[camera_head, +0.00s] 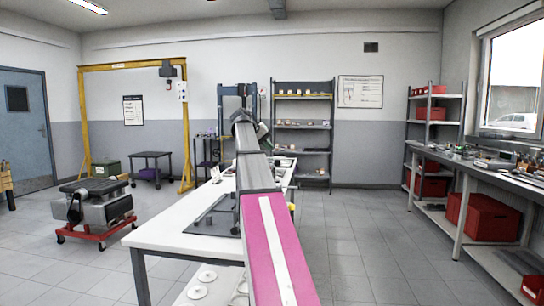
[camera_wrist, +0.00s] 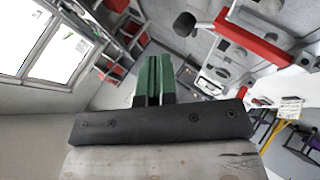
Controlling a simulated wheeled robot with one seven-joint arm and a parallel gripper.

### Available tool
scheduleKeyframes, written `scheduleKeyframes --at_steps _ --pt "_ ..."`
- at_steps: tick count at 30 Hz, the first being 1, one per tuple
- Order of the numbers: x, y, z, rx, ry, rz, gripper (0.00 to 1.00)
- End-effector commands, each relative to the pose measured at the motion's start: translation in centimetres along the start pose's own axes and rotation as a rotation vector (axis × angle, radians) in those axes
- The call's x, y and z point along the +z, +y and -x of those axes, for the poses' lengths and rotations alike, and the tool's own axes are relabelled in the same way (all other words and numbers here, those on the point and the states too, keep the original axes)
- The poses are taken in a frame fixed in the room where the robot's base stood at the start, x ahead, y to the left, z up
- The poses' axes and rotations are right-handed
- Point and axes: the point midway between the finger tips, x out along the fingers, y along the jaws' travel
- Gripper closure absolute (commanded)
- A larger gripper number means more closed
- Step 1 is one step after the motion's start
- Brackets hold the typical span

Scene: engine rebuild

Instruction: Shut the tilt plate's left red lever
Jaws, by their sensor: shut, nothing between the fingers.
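In the wrist view my gripper (camera_wrist: 153,78) has its green fingers shut with nothing between them. A grey plate (camera_wrist: 262,18) with round holes, which looks like the tilt plate, fills the upper right of that view. A red lever (camera_wrist: 250,44) lies across it, with a thin rod and a dark knob (camera_wrist: 184,25) towards the upper left. The fingers are below and left of the knob, apparently apart from it. I cannot tell whether this is the left lever. In the head view my arm hides most of the area around my gripper.
A white table (camera_head: 170,234) bears a dark flat fixture (camera_head: 213,216) left of my arm. A workbench (camera_head: 490,178) with red bins (camera_head: 490,218) stands at the right. An engine on a red stand (camera_head: 95,208) is at the left. The floor between is clear.

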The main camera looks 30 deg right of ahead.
Motion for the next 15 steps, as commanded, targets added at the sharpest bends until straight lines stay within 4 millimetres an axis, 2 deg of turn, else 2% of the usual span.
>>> scheduleKeyframes --at_steps 1,6,10,15 --pt "-0.1 0.3 1.2 -0.001 0.004 -0.001 1.00" --pt "0.0 1.3 4.1 -0.001 0.004 -0.001 1.00" --pt "0.0 1.7 5.5 -0.001 0.003 0.000 1.00" --pt "0.0 2.0 6.3 0.000 0.004 0.000 1.00"
